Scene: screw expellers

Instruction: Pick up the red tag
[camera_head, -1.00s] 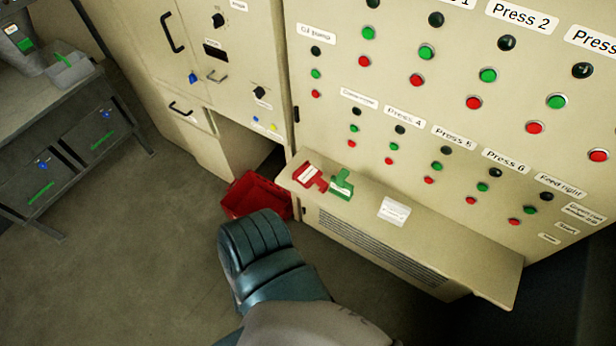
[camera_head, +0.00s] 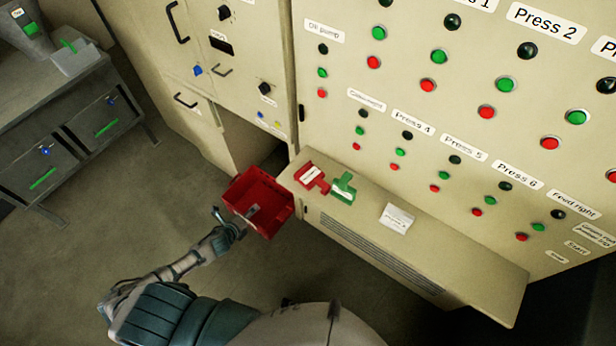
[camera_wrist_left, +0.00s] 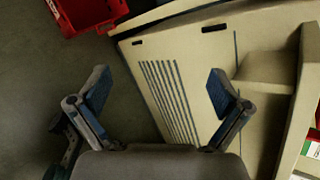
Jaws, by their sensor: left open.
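The red tag (camera_head: 312,177) lies on the beige ledge (camera_head: 440,262) below the button panel in the head view. It carries a white label and is beside the green tag (camera_head: 342,187). My left gripper (camera_head: 236,217) is at the near side of the red bin, left of and apart from the red tag. The left wrist view shows this gripper (camera_wrist_left: 158,92) with its fingers spread and nothing between them. In that view a partly cut-off green and white patch shows at the lower right edge; I cannot tell which tag it is. My right gripper is out of view.
A red bin (camera_head: 238,188) stands left of the ledge; it also shows in the left wrist view (camera_wrist_left: 88,14). A white labelled block (camera_head: 397,217) sits on the ledge. The button panel (camera_head: 400,95) rises behind. A grey drawer bench (camera_head: 75,105) stands at the left.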

